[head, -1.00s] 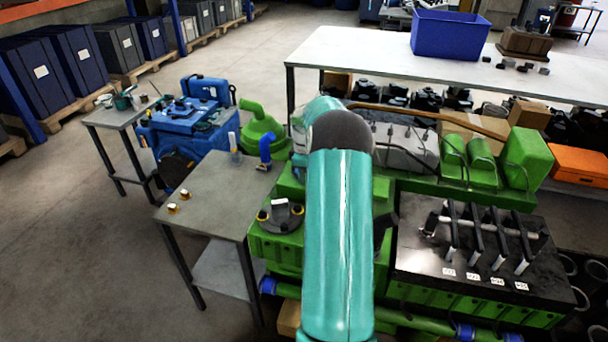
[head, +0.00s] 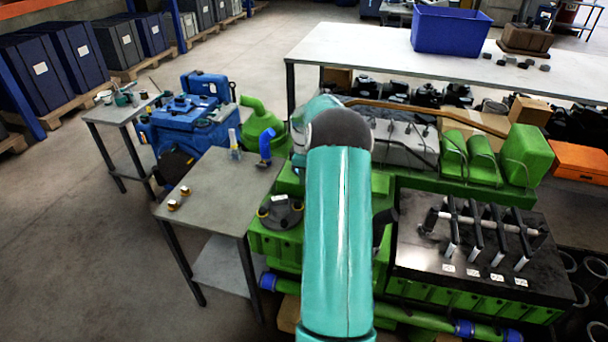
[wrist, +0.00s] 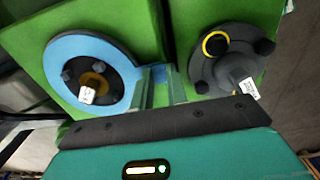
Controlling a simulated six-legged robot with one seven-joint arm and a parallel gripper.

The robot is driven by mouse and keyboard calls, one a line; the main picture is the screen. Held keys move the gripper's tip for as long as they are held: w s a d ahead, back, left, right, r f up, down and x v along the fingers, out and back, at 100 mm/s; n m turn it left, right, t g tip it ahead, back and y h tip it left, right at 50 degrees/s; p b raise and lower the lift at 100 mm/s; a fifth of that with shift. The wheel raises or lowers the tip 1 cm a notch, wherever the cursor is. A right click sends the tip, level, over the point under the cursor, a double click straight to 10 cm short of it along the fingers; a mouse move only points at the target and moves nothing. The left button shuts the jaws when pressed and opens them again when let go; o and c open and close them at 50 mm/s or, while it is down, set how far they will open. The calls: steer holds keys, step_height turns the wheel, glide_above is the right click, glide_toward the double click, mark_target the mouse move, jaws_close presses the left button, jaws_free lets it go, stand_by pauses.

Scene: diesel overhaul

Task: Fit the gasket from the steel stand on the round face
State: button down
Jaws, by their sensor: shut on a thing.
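The gasket (wrist: 128,59), a flat blue ring with a tab, shows in the wrist view. My gripper (wrist: 160,84) is shut on the tab at its right side. The ring lies in front of or around a dark round face (wrist: 70,74) with bolt heads, a brass-coloured centre and a white tag. I cannot tell whether the ring touches the green surface behind. In the head view my arm hides the gripper and gasket. The steel stand (head: 210,185) is left of the green engine and holds small brass-coloured pieces and a blue elbow.
A second dark round flange (wrist: 222,65) with bolts and a yellow ring sits close to the right of my gripper. The green engine (head: 275,243) fills the space under my arm. A black plate with upright rods (head: 480,250) is to the right. Floor at left is clear.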

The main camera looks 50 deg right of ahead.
steer(key=shift+f, duration=0.1)
steer(key=c, duration=1.3)
jaws_free()
steer(key=shift+d, duration=0.1)
